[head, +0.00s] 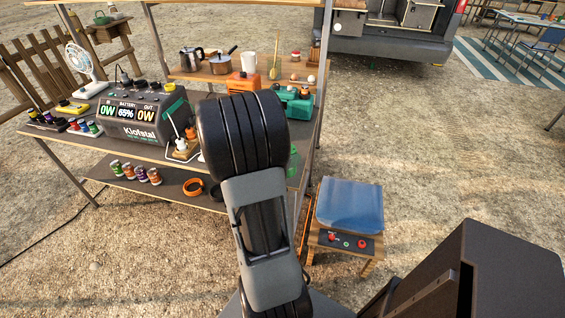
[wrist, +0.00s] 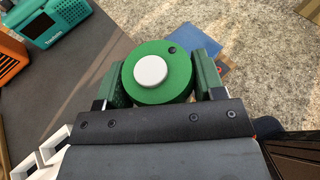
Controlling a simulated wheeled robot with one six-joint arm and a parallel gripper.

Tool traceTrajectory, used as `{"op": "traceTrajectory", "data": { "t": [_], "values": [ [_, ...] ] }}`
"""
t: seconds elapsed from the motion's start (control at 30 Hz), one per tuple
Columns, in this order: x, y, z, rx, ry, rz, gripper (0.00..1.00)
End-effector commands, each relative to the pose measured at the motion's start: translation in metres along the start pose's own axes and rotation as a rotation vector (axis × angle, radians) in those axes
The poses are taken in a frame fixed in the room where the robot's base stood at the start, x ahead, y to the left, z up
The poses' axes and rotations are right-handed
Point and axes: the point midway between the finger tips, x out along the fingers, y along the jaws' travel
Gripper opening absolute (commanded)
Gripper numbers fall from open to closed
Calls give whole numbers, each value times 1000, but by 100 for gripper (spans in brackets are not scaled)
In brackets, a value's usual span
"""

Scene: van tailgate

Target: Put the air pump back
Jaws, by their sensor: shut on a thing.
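My gripper (wrist: 153,82) is shut on a round green thing with a white disc on top and a small dark hole near its rim, which I take to be the air pump (wrist: 180,92). One green finger pad presses on each side of it. In the wrist view it is held over the right edge of the dark shelf top (wrist: 95,70). In the head view my arm hides most of the gripper; a bit of green (head: 293,160) shows at its right, and I cannot tell whether it is finger or pump.
A teal box (head: 295,103) and an orange box (head: 243,84) stand near the shelf's right end. A grey power station (head: 140,118) stands left. A blue-topped stool (head: 350,205) stands right of the shelf. The lower shelf (head: 125,178) holds several small cans and an orange ring.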

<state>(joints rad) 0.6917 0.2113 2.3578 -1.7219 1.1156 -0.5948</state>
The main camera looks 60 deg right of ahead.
Motion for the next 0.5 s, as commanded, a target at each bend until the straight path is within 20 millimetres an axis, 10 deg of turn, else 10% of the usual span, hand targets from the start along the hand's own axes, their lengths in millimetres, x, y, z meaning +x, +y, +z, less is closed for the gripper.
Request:
{"op": "traceTrajectory", "data": {
  "t": [0.27, 0.5],
  "values": [
    [28, -50, 42, 42, -2, -137, 25],
    [40, -21, 30, 43, 0, -154, 25]
  ]
}}
